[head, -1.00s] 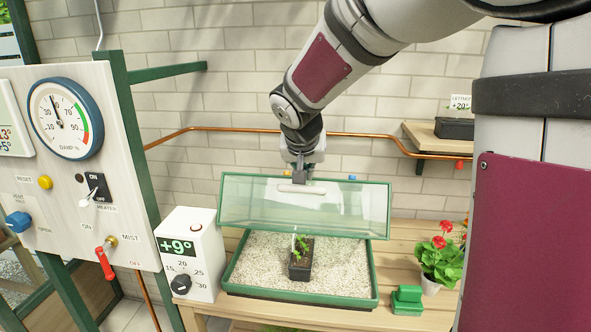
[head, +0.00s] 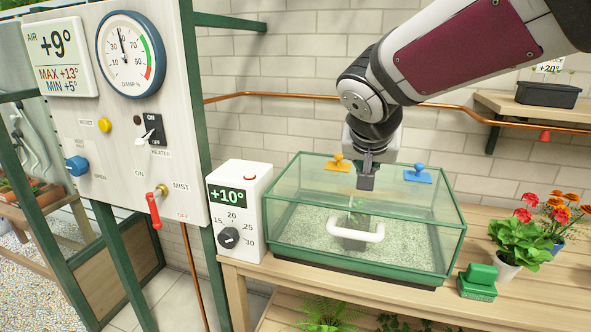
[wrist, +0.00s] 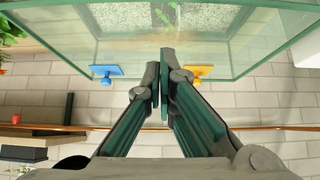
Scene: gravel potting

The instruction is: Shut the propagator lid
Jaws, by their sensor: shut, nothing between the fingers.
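The propagator lid (head: 295,212), clear with a green frame and a white front handle (head: 370,235), is down over the propagator tray (head: 345,263) in the head view. It looks level and seated on the tray. A small potted seedling (head: 355,215) on pale gravel shows through it. My gripper (head: 366,183) is shut and empty, pointing down over the back part of the lid. In the wrist view the shut fingers (wrist: 160,78) are by the lid's green edge (wrist: 60,66); I cannot tell whether they touch it.
A white thermostat box (head: 238,215) reading +10° stands left of the propagator. Flowerpots (head: 518,245) and a green block (head: 478,281) are to the right. A control panel (head: 140,130) is at left.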

